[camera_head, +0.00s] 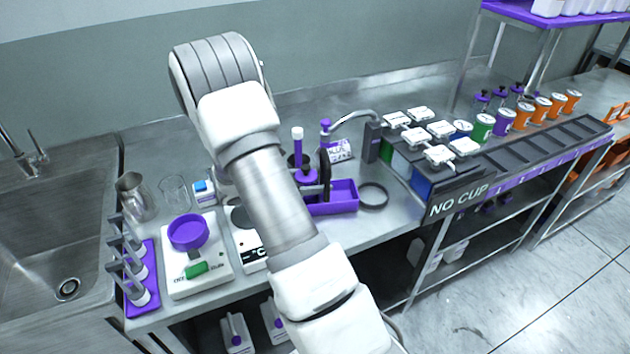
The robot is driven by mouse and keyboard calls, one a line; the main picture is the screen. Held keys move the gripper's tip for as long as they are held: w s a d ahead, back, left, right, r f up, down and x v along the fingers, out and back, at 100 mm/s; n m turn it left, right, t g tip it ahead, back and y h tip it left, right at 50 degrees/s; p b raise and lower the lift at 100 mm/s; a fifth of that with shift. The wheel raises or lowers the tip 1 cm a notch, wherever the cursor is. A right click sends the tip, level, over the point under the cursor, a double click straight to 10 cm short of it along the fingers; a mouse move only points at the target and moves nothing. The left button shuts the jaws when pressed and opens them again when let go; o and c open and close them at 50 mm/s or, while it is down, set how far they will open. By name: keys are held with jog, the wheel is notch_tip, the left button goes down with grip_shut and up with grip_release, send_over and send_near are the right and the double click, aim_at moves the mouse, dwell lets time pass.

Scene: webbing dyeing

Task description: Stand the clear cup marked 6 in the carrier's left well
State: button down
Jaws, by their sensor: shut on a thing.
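My white and grey arm crosses the middle of the view, and my gripper does not show; the arm seems to cover it. No cup with a readable 6 shows. A clear, empty-looking vessel (174,191) stands on the counter left of my arm, and I can read no mark on it. A purple open box (333,208) sits just right of my arm, with dark upright parts (325,168) at its left end. It may be the carrier. Its left part is partly hidden by my arm, so I cannot tell its wells apart.
A metal pitcher (137,197) and a scale (197,260) with a purple dish (188,232) stand at the left, beside a purple rack (143,285) and the sink (60,245). A dark ring (373,196) lies right of the box. Lidded containers (440,155) stand behind the NO CUP ledge (458,202).

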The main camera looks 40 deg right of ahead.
jog(key=shift+f, duration=0.15)
jog(key=shift+c, duration=1.3)
grip_release()
jog(key=shift+r, duration=0.25)
jog(key=s+v, duration=0.1)
jog(key=v, duration=1.1)
jog(key=s+a+r+m+t+y, duration=0.6)
jog(key=s+a+r+m+y, duration=0.7)
jog(key=s+a+r+m, duration=0.3)
jog(key=shift+s+r+m+t, duration=0.45)
jog(key=shift+s+r, duration=0.55)
jog(key=shift+s, duration=0.7)
